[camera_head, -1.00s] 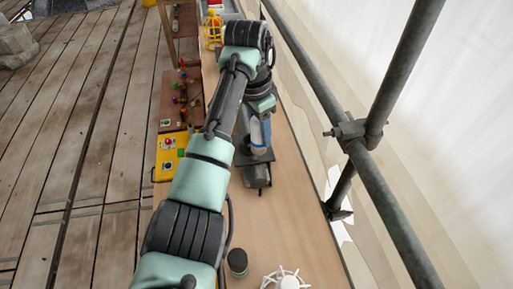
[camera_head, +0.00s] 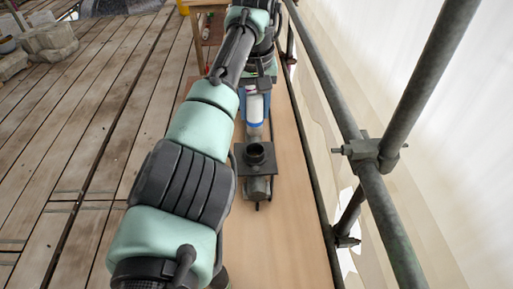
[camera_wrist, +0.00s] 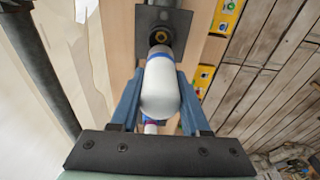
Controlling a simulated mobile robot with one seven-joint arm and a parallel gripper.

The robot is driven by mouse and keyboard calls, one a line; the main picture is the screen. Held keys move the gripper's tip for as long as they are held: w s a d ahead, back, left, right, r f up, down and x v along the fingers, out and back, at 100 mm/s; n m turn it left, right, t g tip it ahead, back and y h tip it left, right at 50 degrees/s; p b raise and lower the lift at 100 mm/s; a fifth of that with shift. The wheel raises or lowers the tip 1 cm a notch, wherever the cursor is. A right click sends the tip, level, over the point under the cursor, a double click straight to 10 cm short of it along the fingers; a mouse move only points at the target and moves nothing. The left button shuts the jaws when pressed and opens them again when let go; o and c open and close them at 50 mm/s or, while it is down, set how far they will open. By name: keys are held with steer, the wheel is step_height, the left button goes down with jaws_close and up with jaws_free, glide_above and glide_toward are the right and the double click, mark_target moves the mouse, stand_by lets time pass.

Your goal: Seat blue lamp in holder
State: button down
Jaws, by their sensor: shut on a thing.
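The lamp (camera_wrist: 160,88) is a white rounded body with a blue band near its narrow end. My gripper (camera_wrist: 158,78) is shut on it, with a blue finger on each side. In the head view the lamp (camera_head: 255,108) hangs below my wrist, just beyond the holder. The holder (camera_head: 268,172) is a dark square plate with a black round cup on top. In the wrist view the holder (camera_wrist: 178,20) is at the top, and the lamp's narrow end overlaps the cup, which has a yellowish centre. I cannot tell whether they touch.
The holder stands on a long tan bench (camera_head: 290,235) with bare room at the front. A grey cylindrical body (camera_head: 257,189) shows at the holder's near side. A scaffold pole (camera_head: 345,125) runs along the right. Yellow panels (camera_wrist: 205,77) lie at the bench edge.

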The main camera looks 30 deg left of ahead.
mark_target(254, 97)
step_height(254, 97, down, 9)
steer(key=shift+r, duration=0.1)
stand_by(0.4)
steer(key=shift+c, duration=1.9)
jaws_free()
steer(key=r, duration=0.8)
steer(key=s+r, duration=0.1)
steer(key=r, duration=0.3)
steer(key=shift+s+d, duration=0.1)
steer(key=shift+d, duration=0.3)
